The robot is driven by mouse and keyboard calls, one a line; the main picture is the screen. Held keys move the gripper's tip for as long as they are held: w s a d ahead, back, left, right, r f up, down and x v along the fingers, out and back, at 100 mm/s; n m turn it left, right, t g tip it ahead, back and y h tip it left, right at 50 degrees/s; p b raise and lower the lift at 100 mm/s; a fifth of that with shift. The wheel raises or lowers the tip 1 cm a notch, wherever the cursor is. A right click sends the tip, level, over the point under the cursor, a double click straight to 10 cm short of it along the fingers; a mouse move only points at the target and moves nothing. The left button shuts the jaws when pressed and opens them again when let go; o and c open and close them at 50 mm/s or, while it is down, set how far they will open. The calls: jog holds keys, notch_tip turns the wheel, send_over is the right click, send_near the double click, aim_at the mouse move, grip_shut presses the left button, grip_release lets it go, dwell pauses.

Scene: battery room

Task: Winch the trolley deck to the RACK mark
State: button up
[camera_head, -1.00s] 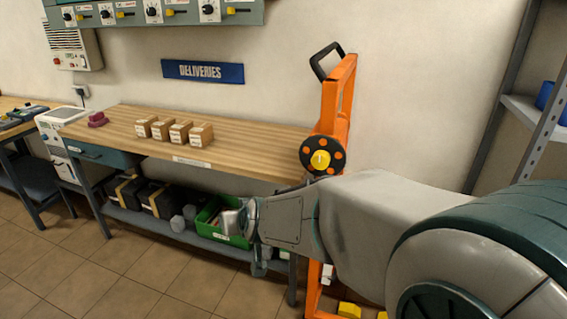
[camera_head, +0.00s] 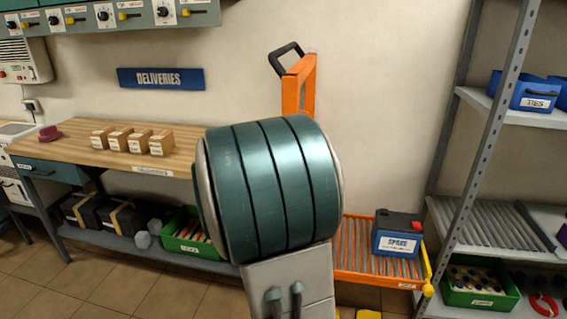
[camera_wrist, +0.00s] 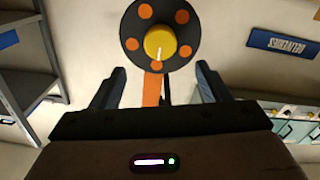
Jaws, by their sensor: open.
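The orange trolley (camera_head: 309,88) stands against the wall, with a black handle at its top. Its roller deck (camera_head: 368,248) carries a blue battery (camera_head: 396,238) labelled SPARE. In the wrist view the winch wheel (camera_wrist: 138,18) is black with orange spots, and a yellow knob (camera_wrist: 160,42) with a white line sits at its centre. My gripper (camera_wrist: 160,75) is open, its two fingers apart on either side below the knob, with nothing between them but the view of the orange post. In the head view my arm hides the wheel and my gripper. The RACK mark cannot be made out.
A grey rack (camera_head: 478,130) stands right of the trolley, with blue bins above and a green crate (camera_head: 482,284) low down. A wooden bench (camera_head: 75,145) with small boxes stands left. A blue DELIVERIES sign (camera_head: 160,79) hangs on the wall.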

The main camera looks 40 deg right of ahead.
jog(key=x, duration=1)
jog(key=shift+w, duration=0.1)
jog(key=c, duration=1)
